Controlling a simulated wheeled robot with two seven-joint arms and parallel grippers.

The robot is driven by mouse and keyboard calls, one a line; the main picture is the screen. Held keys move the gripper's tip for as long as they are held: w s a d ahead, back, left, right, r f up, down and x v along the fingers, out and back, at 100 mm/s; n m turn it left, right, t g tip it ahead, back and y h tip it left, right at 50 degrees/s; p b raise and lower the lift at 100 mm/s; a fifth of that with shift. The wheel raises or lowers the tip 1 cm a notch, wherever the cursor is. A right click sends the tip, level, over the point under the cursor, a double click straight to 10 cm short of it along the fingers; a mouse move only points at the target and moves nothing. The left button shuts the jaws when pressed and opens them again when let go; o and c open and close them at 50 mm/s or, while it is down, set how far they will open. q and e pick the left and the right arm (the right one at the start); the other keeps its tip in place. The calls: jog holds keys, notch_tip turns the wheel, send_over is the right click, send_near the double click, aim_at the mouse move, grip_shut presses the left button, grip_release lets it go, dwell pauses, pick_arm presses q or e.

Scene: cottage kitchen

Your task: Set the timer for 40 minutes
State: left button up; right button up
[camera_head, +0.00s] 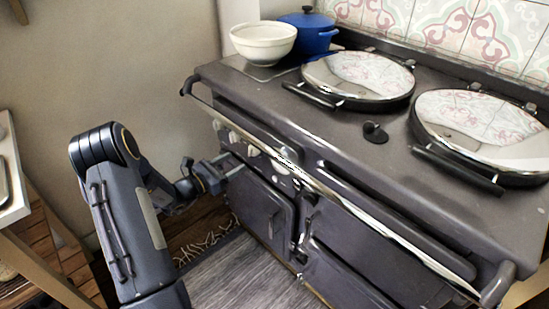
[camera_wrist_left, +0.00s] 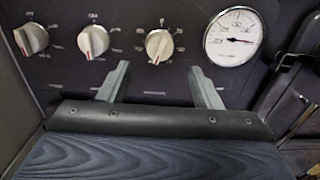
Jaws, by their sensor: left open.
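The range's control panel carries three round knobs and a gauge. In the left wrist view, the cream knob (camera_wrist_left: 159,45) with a printed scale around it is probably the timer; the markings are too small to read. A silver knob with a red mark (camera_wrist_left: 93,41) and another silver knob (camera_wrist_left: 31,39) sit to its left. The white round gauge (camera_wrist_left: 233,36) is to its right. My left gripper (camera_wrist_left: 159,80) is open and empty, its fingers either side of and below the cream knob, apparently not touching it. In the head view, my left gripper (camera_head: 228,167) is just in front of the panel.
The dark range (camera_head: 345,150) has a long front rail (camera_head: 345,205) above the panel and two domed lids, the left one (camera_head: 358,75) and the right one (camera_head: 480,120). A cream bowl (camera_head: 263,42) and blue pot (camera_head: 312,35) stand on its back left. A table edge (camera_head: 12,170) is at left.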

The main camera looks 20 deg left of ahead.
aim_at(249, 153)
pick_arm(q)
jog(key=x, duration=0.7)
jog(key=c, duration=1)
jog(key=shift+a+m+b, duration=0.1)
jog(key=shift+m+b, duration=0.5)
jog(key=shift+b, duration=0.35)
jog(key=o, duration=1)
jog(key=v, duration=0.7)
jog(key=shift+s, duration=0.4)
jog(key=shift+a, duration=0.1)
